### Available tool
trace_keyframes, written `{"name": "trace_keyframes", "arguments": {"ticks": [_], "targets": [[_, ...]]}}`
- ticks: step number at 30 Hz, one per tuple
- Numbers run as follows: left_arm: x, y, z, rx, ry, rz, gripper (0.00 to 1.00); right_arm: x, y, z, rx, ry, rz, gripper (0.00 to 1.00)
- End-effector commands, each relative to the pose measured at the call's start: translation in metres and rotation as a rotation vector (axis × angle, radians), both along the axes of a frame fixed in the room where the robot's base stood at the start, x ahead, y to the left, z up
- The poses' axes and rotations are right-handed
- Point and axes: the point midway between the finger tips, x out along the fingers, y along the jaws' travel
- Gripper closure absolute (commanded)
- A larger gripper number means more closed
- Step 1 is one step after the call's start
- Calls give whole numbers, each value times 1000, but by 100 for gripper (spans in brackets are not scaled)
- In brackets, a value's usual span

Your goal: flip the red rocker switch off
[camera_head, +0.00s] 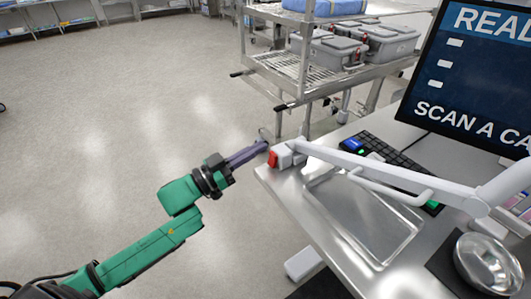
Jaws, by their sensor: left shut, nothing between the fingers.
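Which way the rocker is tilted is too small to make out.
A white jointed arm (390,172) spans the metal table (283,191) above a shallow tray (400,245). A keyboard (407,166), a monitor (465,80) and a metal bowl (488,262) stand on the right. A wire cart (300,70) holds grey cases behind. The floor at left is clear.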

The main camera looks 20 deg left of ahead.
Motion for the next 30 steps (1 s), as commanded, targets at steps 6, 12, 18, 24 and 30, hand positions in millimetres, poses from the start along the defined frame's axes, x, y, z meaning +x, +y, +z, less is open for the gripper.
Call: {"name": "trace_keyframes", "arguments": {"ticks": [6,12,18,24,30], "targets": [[29,-24,-1,0,5,0,100,0,1,11,2,0,0,50],[24,-21,-29,1,3,-1,100,0,1,13,1,0,0,50],[23,-21,-33,1,1,-1,100,0,0,13,0,0,0,50],[23,-20,-35,-1,-2,-1,100,0,-3,11,-4,0,2,50],[21,-19,-57,-67,-78,0,100,0,-4,-29,-6,0,2,50]]}}
